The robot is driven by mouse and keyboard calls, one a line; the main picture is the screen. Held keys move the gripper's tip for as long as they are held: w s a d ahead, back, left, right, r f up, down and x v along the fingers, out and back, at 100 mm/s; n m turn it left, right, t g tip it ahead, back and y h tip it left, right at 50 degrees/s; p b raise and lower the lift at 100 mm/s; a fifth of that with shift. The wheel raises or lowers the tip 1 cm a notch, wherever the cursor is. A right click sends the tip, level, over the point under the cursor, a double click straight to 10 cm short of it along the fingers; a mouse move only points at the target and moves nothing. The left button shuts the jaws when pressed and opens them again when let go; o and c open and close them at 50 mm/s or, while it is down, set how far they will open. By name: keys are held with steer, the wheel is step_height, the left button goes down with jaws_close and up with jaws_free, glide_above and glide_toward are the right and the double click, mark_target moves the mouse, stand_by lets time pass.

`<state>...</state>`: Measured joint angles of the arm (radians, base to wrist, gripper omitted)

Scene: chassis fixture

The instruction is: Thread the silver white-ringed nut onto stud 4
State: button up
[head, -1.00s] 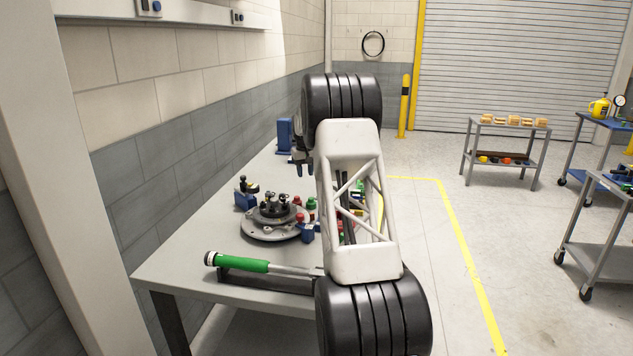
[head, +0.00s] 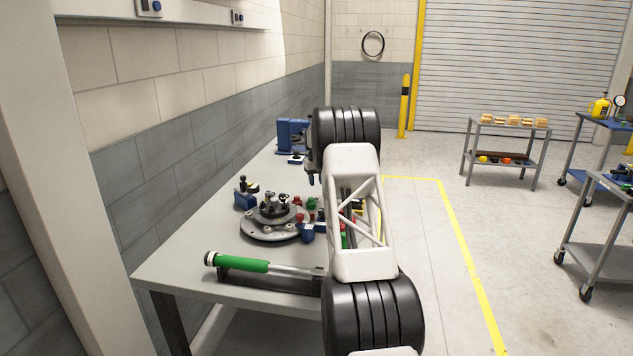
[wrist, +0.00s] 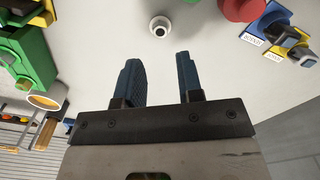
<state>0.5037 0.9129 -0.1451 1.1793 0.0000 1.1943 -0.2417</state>
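In the wrist view, a small pale ring-shaped nut (wrist: 159,27) with a dark centre lies on the light table top. It looks like the silver white-ringed nut. My gripper (wrist: 157,62) is open and empty, its two blue fingers apart, with the nut just beyond their tips and between their lines. In the head view, my arm hides most of the gripper and the nut. The round chassis fixture (head: 257,231) stands on the table to the left of my arm, with several dark studs on its hub (head: 275,210). I cannot tell which is stud 4.
A green-handled tool (head: 240,263) lies along the table's front edge. The wrist view shows a red round part (wrist: 242,8), labelled blue (wrist: 264,22) and yellow (wrist: 285,40) blocks at the right, and a green part (wrist: 35,58) at the left. A blue device (head: 290,135) stands behind.

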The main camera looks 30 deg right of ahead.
mark_target(316, 197)
steer(key=shift+f, duration=0.15)
steer(key=shift+f, duration=3.35)
jaws_close()
steer(key=shift+r, duration=0.15)
steer(key=shift+r, duration=1.1)
